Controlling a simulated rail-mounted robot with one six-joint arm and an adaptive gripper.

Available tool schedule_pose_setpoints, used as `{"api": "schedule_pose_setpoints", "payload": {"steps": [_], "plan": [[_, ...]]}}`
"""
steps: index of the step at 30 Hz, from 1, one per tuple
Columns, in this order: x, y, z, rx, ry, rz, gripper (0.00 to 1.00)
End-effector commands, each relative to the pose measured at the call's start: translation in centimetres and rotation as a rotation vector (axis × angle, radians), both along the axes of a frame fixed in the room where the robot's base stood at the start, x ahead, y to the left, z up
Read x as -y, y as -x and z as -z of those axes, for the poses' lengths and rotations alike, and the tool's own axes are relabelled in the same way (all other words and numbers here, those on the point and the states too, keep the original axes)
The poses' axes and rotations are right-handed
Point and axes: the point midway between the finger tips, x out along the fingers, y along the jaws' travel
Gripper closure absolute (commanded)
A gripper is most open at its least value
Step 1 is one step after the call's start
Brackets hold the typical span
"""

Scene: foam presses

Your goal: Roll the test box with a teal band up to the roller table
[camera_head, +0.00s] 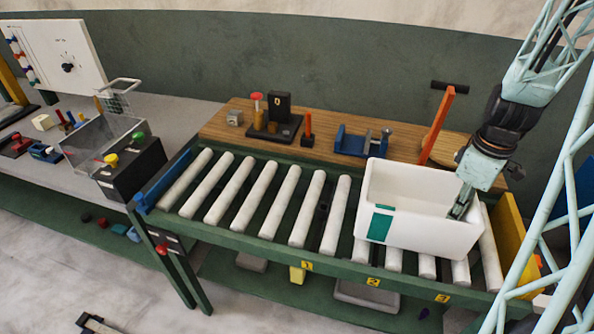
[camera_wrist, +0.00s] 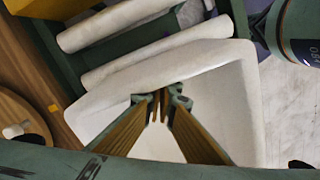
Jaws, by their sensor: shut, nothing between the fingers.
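The test box (camera_head: 425,238) is a white open-topped box with a teal band (camera_head: 380,224) on its front face, near its left end. It sits upright on the right part of the roller table (camera_head: 235,222), above the yellow labels 2 (camera_head: 373,281) and 3 (camera_head: 442,298). My gripper (camera_head: 457,212) is shut and empty, reaching down into the box near its right end. In the wrist view my gripper (camera_wrist: 160,95) points at the inside of the white box (camera_wrist: 215,95). I cannot tell whether the fingertips touch its wall.
Bare white rollers (camera_head: 265,205) lie clear left of the box, ending at a blue stop (camera_head: 146,201). A yellow plate (camera_head: 509,240) stands at the right end.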

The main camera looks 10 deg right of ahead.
Motion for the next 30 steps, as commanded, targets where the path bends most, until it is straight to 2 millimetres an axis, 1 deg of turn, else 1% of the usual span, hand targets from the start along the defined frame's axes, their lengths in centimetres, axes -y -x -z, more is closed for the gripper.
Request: {"api": "schedule_pose_setpoints", "payload": {"steps": [12, 30], "plan": [[1.5, 0.8, 0.0, 0.0, 0.0, 0.001, 1.0], [1.9, 0.9, 0.0, 0.0, 0.0, 0.0, 1.0]]}}
